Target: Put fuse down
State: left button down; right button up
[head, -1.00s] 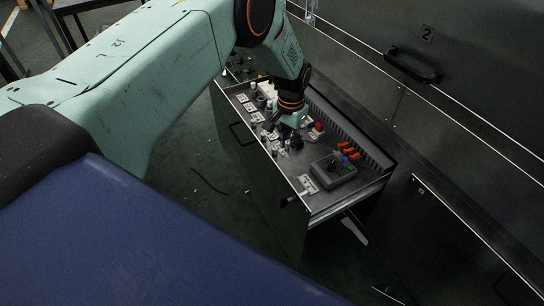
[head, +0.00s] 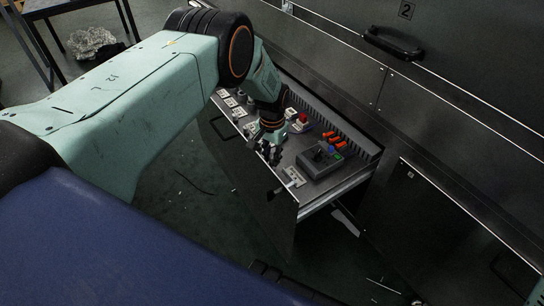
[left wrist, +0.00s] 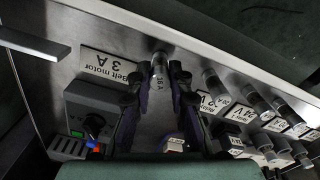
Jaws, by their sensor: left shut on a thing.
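My left gripper (left wrist: 155,84) is shut on a small clear cylindrical fuse (left wrist: 160,68) with dark print, held between its fingertips in the left wrist view. In the head view my left gripper (head: 268,153) points down over the open drawer top (head: 277,171), near its front edge. The fuse is too small to make out there. A white label (left wrist: 111,67) reading "Belt motor 3 A" lies left of the gripper in the left wrist view. I cannot tell whether the fuse touches the surface.
A grey tester box (head: 320,159) stands on the drawer, with orange-red items (head: 335,140) behind it. Several upright fuses (left wrist: 256,101) with white labels line the right side of the left wrist view. A dark cabinet wall (head: 450,110) rises behind.

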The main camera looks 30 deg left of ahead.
aim_at(272, 156)
pick_arm(q)
jog(key=shift+f, duration=0.1)
jog(key=shift+f, duration=0.15)
jog(key=c, duration=1.2)
grip_release()
jog(key=shift+r, duration=0.2)
notch_tip(272, 156, up, 12)
jog(key=p, duration=0.4)
jog(key=shift+p, duration=0.3)
